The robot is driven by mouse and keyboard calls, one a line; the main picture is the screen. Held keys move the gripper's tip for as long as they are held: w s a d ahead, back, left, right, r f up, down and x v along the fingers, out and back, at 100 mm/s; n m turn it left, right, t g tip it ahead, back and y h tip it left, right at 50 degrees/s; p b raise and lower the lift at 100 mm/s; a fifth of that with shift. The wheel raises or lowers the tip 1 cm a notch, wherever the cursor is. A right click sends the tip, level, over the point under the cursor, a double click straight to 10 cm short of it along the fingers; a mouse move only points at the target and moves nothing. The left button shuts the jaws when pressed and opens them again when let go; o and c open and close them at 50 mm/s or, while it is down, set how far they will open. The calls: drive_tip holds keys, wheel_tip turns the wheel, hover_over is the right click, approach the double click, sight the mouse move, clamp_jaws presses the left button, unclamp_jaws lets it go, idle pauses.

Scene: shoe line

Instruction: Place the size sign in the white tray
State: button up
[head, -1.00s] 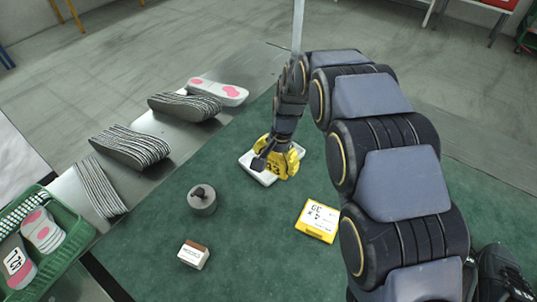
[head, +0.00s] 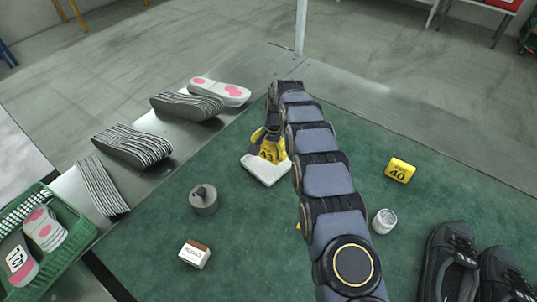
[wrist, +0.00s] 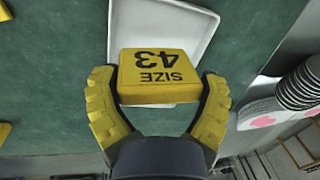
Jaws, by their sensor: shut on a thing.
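The size sign is a yellow block reading "SIZE 43" (wrist: 155,75). My gripper (wrist: 158,84) is shut on it, one yellow finger on each side in the wrist view. In the head view the sign (head: 267,153) is at the white tray (head: 268,176), partly hidden by my gripper (head: 270,143). The tray (wrist: 197,42) lies behind the sign in the wrist view. I cannot tell whether the sign touches the tray floor.
A second yellow sign reading 40 (head: 400,170), a white cup (head: 384,220) and black shoes (head: 450,262) are at right. A grey knobbed weight (head: 204,200) and a small box (head: 194,254) stand left on the green mat. Insole stacks (head: 133,145) and a green basket (head: 70,235) lie further left.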

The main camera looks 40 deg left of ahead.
sight(268, 155)
drive_tip(key=shift+w+a+f, duration=0.15)
wheel_tip(268, 155, down, 3)
drive_tip(key=shift+f, duration=0.15)
drive_tip(key=o, duration=1)
drive_tip(key=shift+c, duration=0.2)
